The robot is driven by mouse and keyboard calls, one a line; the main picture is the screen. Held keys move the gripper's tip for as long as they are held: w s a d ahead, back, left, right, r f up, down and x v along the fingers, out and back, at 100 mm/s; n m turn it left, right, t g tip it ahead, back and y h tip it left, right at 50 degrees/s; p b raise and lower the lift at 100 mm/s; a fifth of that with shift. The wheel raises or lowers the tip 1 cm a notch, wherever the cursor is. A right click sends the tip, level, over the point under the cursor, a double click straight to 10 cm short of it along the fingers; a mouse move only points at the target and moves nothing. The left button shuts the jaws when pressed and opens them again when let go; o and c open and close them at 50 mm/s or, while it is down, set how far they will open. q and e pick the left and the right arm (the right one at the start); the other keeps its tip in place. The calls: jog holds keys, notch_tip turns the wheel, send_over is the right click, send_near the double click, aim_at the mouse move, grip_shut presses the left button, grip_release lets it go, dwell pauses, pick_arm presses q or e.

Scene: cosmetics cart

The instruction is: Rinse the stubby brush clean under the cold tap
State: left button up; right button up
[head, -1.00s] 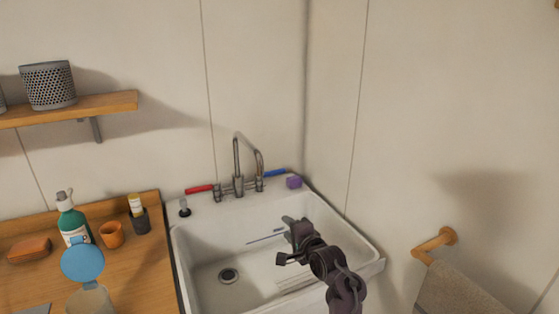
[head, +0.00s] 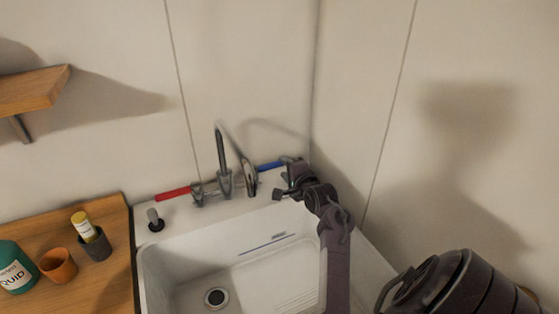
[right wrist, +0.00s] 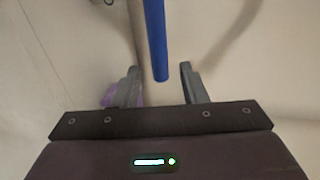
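The tap (head: 223,165) stands at the back of the white sink (head: 215,245), with a red lever (head: 173,193) on its left and a blue lever (head: 270,166) on its right. My right gripper (head: 284,182) is at the blue lever. In the right wrist view, its fingers (right wrist: 158,85) are open, and the blue lever (right wrist: 156,40) reaches down toward the gap between them. I cannot tell whether they touch it. No stubby brush can be made out for sure. A small grey thing with a black base (head: 155,220) stands on the sink's left back corner. My left gripper is out of view.
The wooden counter (head: 105,280) on the left holds a green bottle (head: 15,268), an orange cup (head: 58,264) and a dark cup (head: 96,246) with a yellow-topped item. A purple thing (right wrist: 112,93) shows behind one finger. The wall corner is close behind the gripper.

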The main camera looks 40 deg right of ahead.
aim_at(281, 165)
jog(key=x, duration=0.4)
jog(key=shift+w+d+f, duration=0.15)
jog(key=shift+w, duration=0.2)
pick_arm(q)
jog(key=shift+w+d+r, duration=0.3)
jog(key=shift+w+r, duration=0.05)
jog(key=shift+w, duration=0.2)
pick_arm(e)
grip_shut()
